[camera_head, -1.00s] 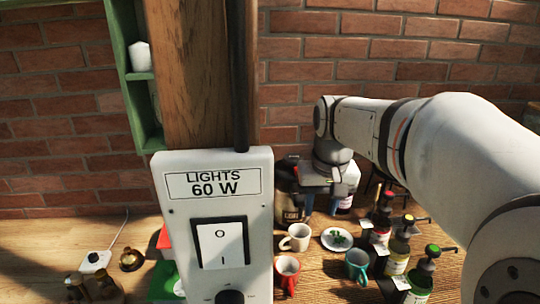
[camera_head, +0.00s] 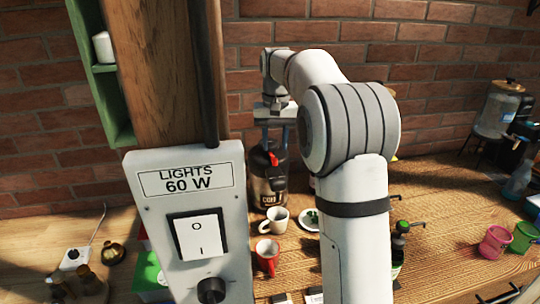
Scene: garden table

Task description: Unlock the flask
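The flask (camera_head: 268,186) is a dark, rounded jug with a pale "COFF…" label and a red part (camera_head: 273,159) near its top. It stands upright on the wooden table near the brick wall, just right of the light-switch box. My gripper (camera_head: 276,148) points down at the flask's top. Its two blue fingers are apart, one on each side above the lid area. I cannot tell whether they touch the flask. My arm hides the area right of the flask.
The light-switch box (camera_head: 194,215) and wooden post (camera_head: 165,75) stand close on the left. Pink (camera_head: 494,242) and green (camera_head: 523,237) cups stand at right.

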